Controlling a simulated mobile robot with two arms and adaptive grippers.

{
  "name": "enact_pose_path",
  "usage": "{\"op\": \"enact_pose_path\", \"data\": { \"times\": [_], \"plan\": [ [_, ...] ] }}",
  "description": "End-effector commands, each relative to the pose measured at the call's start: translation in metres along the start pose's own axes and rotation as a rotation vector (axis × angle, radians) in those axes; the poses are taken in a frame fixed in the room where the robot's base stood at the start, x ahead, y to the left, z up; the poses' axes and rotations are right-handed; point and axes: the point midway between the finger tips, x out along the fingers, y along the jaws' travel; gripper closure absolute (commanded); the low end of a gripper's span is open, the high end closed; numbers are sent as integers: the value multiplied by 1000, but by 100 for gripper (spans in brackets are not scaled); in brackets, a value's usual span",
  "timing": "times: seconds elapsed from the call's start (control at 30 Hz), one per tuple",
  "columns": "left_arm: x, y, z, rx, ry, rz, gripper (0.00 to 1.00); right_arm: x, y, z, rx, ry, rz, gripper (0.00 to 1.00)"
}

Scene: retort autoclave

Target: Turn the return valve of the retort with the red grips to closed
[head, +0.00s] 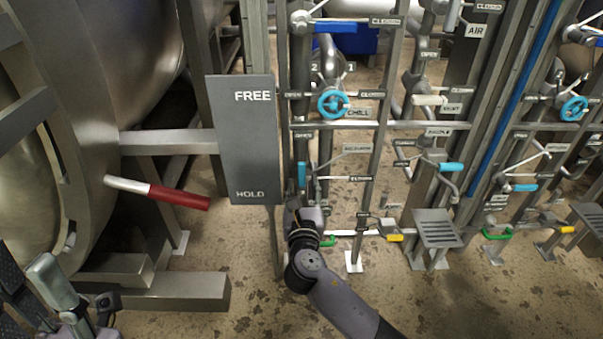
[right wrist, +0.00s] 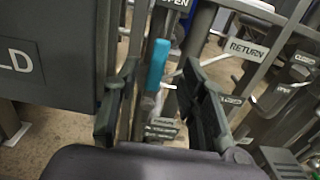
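The retort with the red grip (head: 180,197) on its lever is at the left in the head view. A light-blue valve handle (head: 302,174) stands upright on the pipe frame, beside the grey FREE/HOLD panel. In the right wrist view the blue handle (right wrist: 157,65) lies between the spread fingers of my right gripper (right wrist: 158,100), with gaps on both sides. A RETURN label (right wrist: 248,48) is right of it, and an OPEN label (right wrist: 174,3) is above. My right gripper (head: 301,203) is low at the frame, partly hidden by its wrist. My left gripper (head: 45,288) is at the lower left, away from the valves.
The FREE/HOLD panel (head: 248,140) stands close left of my right gripper. A blue CHILL handwheel (head: 333,103) is above, and a green handle (head: 328,241) is below. A second valve frame with a step (head: 437,228) stands to the right.

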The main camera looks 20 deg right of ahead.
Motion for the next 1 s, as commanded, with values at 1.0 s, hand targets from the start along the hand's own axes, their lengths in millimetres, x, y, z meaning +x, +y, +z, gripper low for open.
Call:
{"op": "enact_pose_path", "data": {
  "times": [1.0],
  "plan": [
    [-20,0,7,2,3,6,60,74,0,0,2,1,0,76]
  ]
}}
